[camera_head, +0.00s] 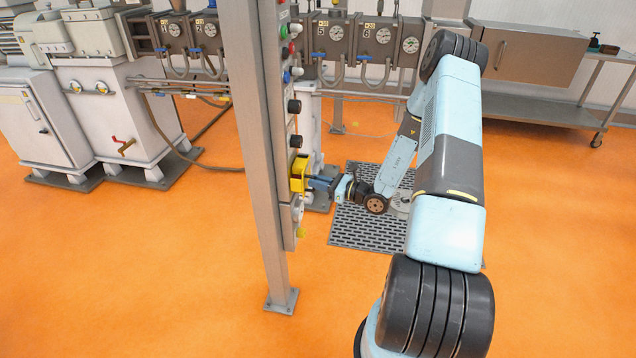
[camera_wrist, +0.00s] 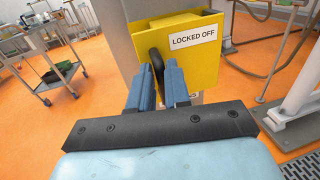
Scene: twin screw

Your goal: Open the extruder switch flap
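The yellow switch flap (camera_wrist: 200,62) carries a white label reading "LOCKED OFF" in the wrist view. It is on a grey post, and in the head view the yellow flap (camera_head: 297,172) shows low on the control column. A black curved handle (camera_wrist: 157,66) stands out at the flap's left part. My gripper (camera_wrist: 159,68) is at the flap, with its two blue fingers on either side of the handle. Whether the fingers press on it is not clear. In the head view my gripper (camera_head: 309,182) reaches the flap from the right.
The grey control column (camera_head: 262,150) stands on the orange floor, with knobs and coloured buttons above the flap. A machine with gauges (camera_head: 375,38) runs along the back. A dark floor grating (camera_head: 365,225) lies under my arm. A trolley (camera_wrist: 58,68) is at the wrist view's left.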

